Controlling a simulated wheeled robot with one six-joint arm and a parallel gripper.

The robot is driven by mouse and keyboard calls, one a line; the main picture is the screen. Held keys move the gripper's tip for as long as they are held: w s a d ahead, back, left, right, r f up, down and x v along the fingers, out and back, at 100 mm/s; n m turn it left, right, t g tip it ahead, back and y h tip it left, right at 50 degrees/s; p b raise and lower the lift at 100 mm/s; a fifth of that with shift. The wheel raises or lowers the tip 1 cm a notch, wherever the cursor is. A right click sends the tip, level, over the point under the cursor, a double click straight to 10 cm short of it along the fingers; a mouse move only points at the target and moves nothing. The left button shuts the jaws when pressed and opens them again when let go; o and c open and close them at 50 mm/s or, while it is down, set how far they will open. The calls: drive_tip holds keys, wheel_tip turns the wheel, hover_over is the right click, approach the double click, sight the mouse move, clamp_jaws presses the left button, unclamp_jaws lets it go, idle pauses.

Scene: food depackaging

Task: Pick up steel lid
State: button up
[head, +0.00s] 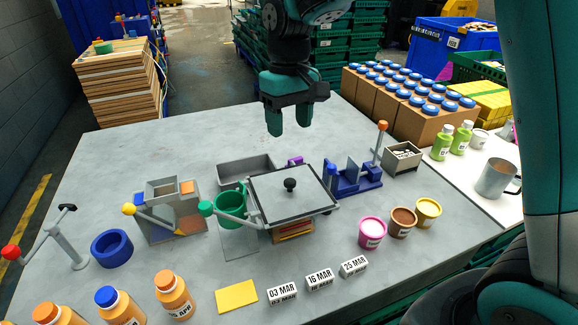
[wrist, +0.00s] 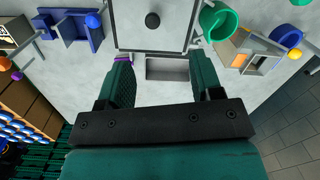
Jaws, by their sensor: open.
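The steel lid (head: 270,197) is a flat grey square plate with a dark rim and a black round knob (head: 290,185) at its middle. It lies over a container near the middle of the table. In the wrist view the lid (wrist: 172,36) is at the top centre, with its knob (wrist: 152,20) visible. My gripper (head: 289,132) hangs above and behind the lid, fingers pointing down, open and empty. In the wrist view the fingers of my gripper (wrist: 163,82) are apart, with a grey tray (wrist: 167,76) seen between them.
A green cup (head: 230,208) and a green-knobbed lever (head: 206,208) stand left of the lid. A blue fixture (head: 352,180) stands to its right. The grey tray (head: 235,172) lies behind it. Tubs (head: 372,232) and date blocks (head: 320,279) are in front. The back left table is clear.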

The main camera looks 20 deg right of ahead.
drive_tip(key=w+d+m+p, duration=0.1)
drive_tip(key=w+p, duration=0.1)
drive_tip(key=w, duration=0.2)
drive_tip(key=p, duration=0.3)
hover_over(290, 181)
drive_tip(key=w, duration=0.1)
drive_tip(key=f, duration=1.1)
drive_tip(key=shift+d+f, duration=0.15)
drive_tip(key=shift+d, duration=0.05)
drive_tip(key=shift+s+a+f+p, duration=0.15)
drive_tip(key=shift+f+p, duration=0.45)
drive_tip(key=shift+f, duration=0.35)
drive_tip(key=shift+s+f+p, duration=0.2)
drive_tip(key=shift+f+p, duration=0.45)
drive_tip(key=shift+f, duration=0.3)
drive_tip(key=shift+s+a+f+p, duration=0.15)
drive_tip(key=shift+f+p, duration=0.45)
drive_tip(key=shift+f, duration=0.35)
drive_tip(key=shift+d, duration=0.1)
drive_tip(key=c, duration=1.1)
drive_tip(key=shift+r, duration=0.1)
